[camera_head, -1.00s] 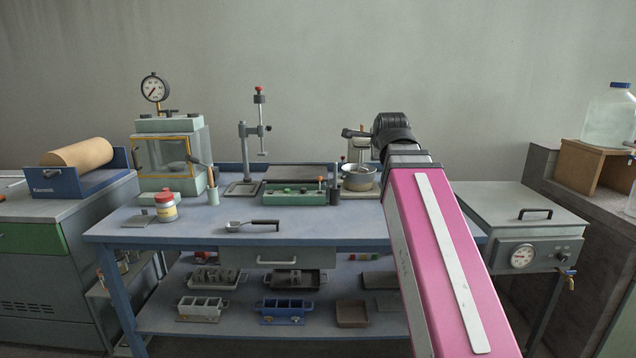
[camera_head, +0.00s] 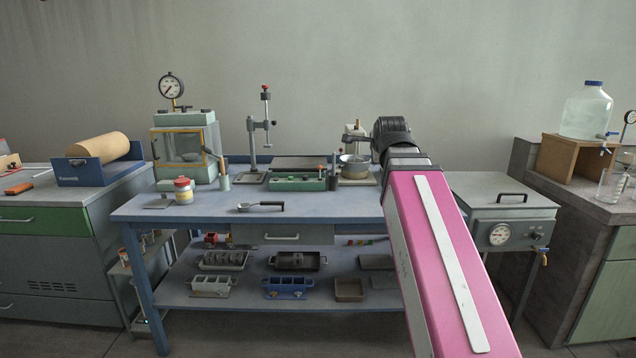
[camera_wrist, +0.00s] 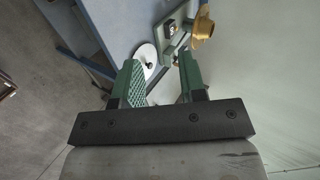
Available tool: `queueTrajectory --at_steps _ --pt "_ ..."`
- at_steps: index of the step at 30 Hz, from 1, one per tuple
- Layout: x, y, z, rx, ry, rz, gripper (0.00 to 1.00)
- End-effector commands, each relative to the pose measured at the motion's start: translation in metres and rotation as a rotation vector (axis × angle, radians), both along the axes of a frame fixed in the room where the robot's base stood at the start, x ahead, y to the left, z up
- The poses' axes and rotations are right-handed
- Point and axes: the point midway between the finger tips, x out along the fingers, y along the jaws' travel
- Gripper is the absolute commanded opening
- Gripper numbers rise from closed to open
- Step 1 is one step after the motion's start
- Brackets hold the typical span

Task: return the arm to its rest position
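My arm shows in the head view as a pink link with a white strip, rising at right of centre to a black joint. My gripper is hidden in the head view. In the wrist view my gripper (camera_wrist: 160,82) has two green fingers spread apart, with nothing held between them. Beyond the fingers are a white round thing (camera_wrist: 146,58) and a brass-coloured piece (camera_wrist: 203,27), both apart from the fingers as far as I can tell.
The blue bench (camera_head: 330,207) carries a vacuum chamber (camera_head: 185,150), a stand (camera_head: 265,130), a mixer bowl (camera_head: 354,166) and a ladle (camera_head: 262,206). A grey oven (camera_head: 502,190) stands at right, a green-drawered cabinet (camera_head: 45,222) at left. Floor in front is clear.

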Motion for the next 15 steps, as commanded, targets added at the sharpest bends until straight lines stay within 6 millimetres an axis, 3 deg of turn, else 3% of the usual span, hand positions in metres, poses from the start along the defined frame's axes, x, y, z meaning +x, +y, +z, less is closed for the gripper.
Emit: queueTrajectory --at_steps 8,15 --pt "0.003 -0.001 -0.032 -0.07 0.056 0.049 0.38" --pt "0.005 -0.002 -0.076 -0.167 0.138 0.127 0.38"
